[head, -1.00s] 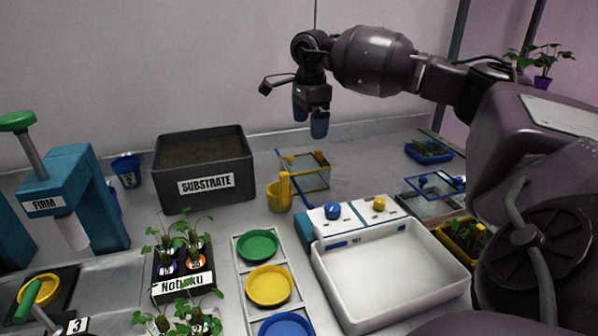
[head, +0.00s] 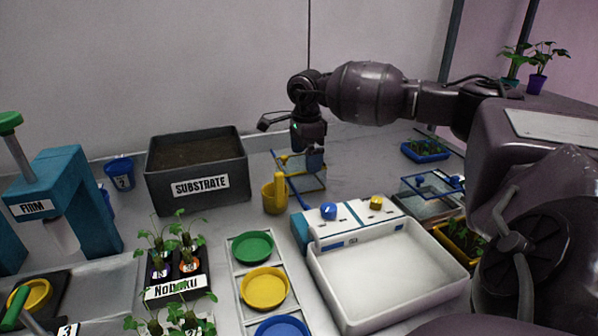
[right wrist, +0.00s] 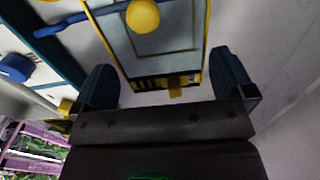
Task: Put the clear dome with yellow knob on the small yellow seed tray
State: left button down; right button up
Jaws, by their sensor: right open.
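The clear dome with a yellow knob and yellow rim (head: 308,186) stands on the table behind the white tray. In the right wrist view the dome (right wrist: 165,64) fills the upper middle, with its round yellow knob (right wrist: 142,17) near the top edge. My right gripper (head: 306,150) is open just above and behind the dome, partly covering it. Its two dark blue fingers (right wrist: 165,85) are apart with nothing held between them. The small yellow seed tray (head: 459,240) with green seedlings is at the right, partly hidden by my right arm. My left gripper is not in view.
A yellow scoop cup (head: 274,197) stands left of the dome. A large white tray (head: 330,292) with a blue-and-yellow knobbed panel lies in front. A blue-rimmed clear dome (head: 432,205) stands near the yellow tray; a blue seedling tray (head: 425,154) lies behind it. A substrate box (head: 220,200) is left.

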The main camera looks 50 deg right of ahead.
notch_tip(320, 180, down, 2)
jog(key=shift+f, duration=0.25)
jog(key=shift+c, duration=0.2)
jog(key=shift+r, duration=0.1)
jog(key=c, duration=0.6)
